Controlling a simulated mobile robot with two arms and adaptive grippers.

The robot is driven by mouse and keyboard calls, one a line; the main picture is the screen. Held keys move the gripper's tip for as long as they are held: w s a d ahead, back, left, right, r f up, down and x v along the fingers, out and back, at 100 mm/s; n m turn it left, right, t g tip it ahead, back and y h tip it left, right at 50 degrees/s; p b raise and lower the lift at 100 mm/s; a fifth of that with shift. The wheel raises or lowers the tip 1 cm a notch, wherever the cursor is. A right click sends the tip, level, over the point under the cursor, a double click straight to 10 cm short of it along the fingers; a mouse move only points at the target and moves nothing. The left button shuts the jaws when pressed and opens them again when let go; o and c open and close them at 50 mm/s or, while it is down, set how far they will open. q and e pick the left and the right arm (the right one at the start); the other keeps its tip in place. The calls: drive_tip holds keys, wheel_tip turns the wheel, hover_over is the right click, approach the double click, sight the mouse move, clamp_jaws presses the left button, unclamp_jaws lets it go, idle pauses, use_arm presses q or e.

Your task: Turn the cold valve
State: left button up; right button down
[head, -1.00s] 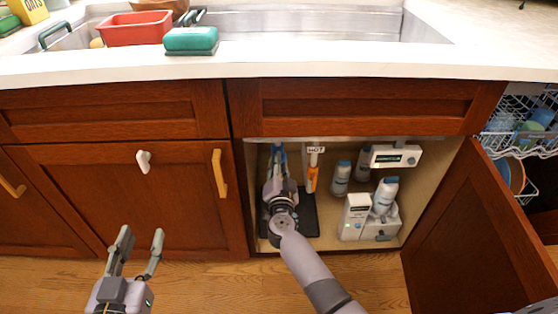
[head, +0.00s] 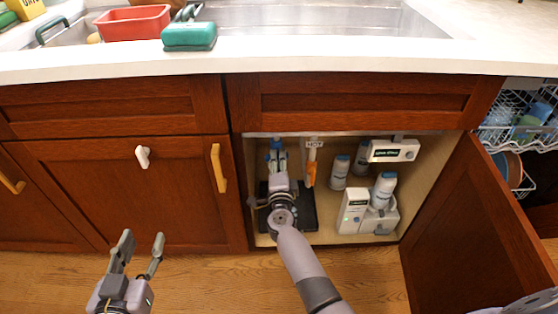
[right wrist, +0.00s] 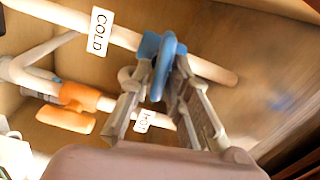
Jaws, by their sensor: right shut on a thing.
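The cold valve's blue handle (right wrist: 166,62) is between the fingers of my right gripper (right wrist: 166,80) in the right wrist view, beside a white pipe with a COLD label (right wrist: 100,31). The blue handle also shows in the head view (head: 276,146), partly hidden by the gripper. My right gripper (head: 280,162) reaches into the open cabinet and is shut on the blue handle. An orange handle (head: 311,172) with a HOT label (head: 314,144) is just to the right. My left gripper (head: 139,252) is open and empty in front of the closed cabinet door.
The open cabinet door (head: 480,230) stands on the right, beside the dishwasher rack (head: 510,125). White bottles (head: 339,171) and white boxes (head: 352,211) fill the cabinet's right side. A dark mat (head: 302,210) lies on its floor.

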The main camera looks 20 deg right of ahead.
drive_tip(key=shift+f, duration=0.1)
idle(0.5)
drive_tip(key=c, duration=1.6)
unclamp_jaws()
